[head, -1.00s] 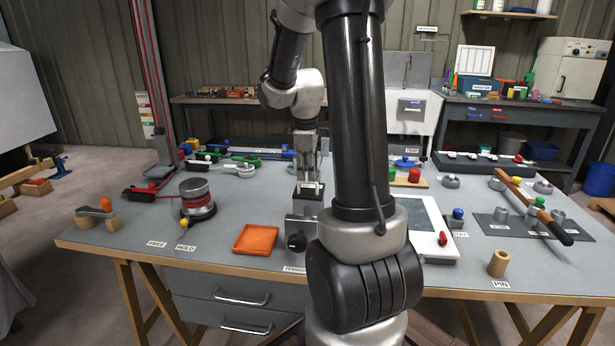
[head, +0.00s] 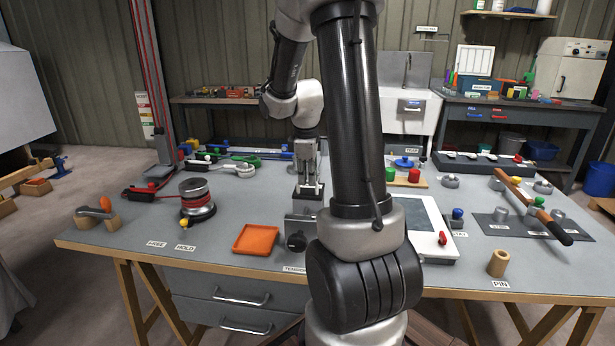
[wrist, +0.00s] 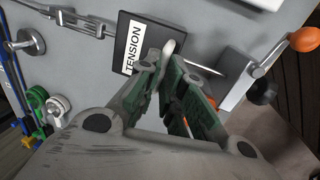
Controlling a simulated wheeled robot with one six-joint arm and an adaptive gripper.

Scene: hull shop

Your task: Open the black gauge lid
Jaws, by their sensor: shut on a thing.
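The black gauge lid (wrist: 133,35) with its white TENSION label shows in the wrist view just beyond my fingertips. A pale rounded tab (wrist: 168,47) stands at its edge. My gripper (wrist: 172,68) is shut on the lid at this tab, and the fingers hide part of the grip. In the head view my gripper (head: 310,190) points down at the gauge, above its grey housing (head: 302,228) with a dark round knob. The lid's angle is hard to tell.
An orange tray (head: 256,239) lies left of the gauge. A rope drum (head: 197,198) stands farther left. A white-framed panel (head: 428,222) is at the right, partly behind my arm.

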